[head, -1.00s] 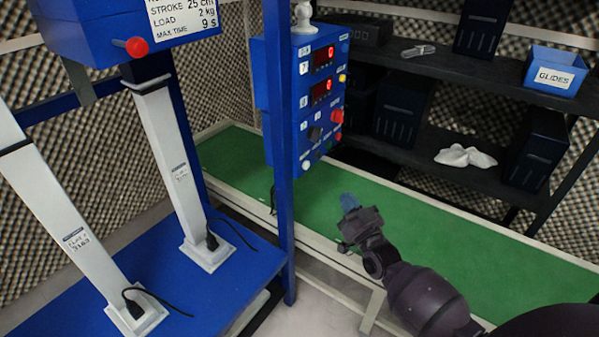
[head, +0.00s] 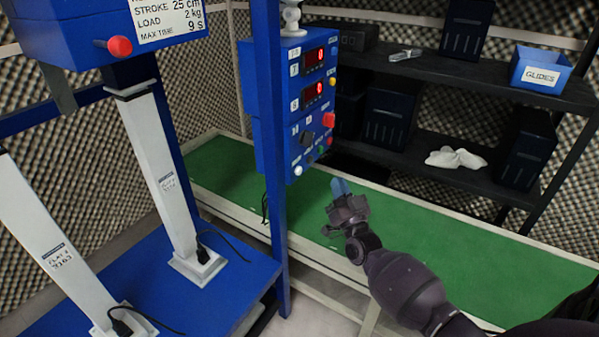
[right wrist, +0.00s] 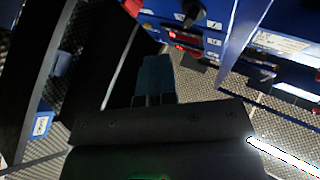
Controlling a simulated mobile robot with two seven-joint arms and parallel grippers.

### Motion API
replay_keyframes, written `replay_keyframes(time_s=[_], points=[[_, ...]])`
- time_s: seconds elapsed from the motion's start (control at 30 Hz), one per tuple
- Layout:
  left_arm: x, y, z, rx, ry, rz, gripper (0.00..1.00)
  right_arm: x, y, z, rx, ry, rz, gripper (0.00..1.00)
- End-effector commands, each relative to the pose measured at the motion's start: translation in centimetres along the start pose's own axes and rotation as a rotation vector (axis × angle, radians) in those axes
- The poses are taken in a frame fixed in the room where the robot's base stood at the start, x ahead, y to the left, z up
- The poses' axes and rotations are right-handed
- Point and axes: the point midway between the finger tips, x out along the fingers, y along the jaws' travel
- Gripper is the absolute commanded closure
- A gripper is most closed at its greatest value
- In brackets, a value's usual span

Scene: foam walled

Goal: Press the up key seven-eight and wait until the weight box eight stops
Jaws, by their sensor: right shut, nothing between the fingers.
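The blue control box (head: 290,110) is on the blue frame post in the head view, with two red displays, a red mushroom button (head: 328,120), a dark knob and small keys on its face. I cannot read which key is seven-eight. My right gripper (head: 340,188) is shut and empty, below and right of the box, apart from it. In the right wrist view the blue fingertips (right wrist: 155,78) are together, with part of the box (right wrist: 210,35) above right. A weight box labelled eight cannot be made out. My left gripper is not in view.
A blue rig with two white columns (head: 150,145) and cables stands at left. The green bench top (head: 420,225) is clear. Black shelves behind hold a blue GLIDES bin (head: 540,72), dark boxes and a white cloth (head: 455,158).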

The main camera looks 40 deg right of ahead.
Motion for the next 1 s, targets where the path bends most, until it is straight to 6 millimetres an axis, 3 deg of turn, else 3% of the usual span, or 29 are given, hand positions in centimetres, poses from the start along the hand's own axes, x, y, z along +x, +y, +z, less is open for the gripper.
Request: replay_keyframes(time_s=[0.3,0.6,1.0], points=[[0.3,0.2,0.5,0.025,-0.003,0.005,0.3,2.4,-1.9,2.3,0.002,-0.004,0.0,1.0],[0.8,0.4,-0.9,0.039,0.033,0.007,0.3,4.6,-3.5,3.6,0.002,-0.001,0.0,1.0],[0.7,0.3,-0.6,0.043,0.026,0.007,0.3,5.3,-3.9,3.9,0.001,0.0,0.0,1.0]])
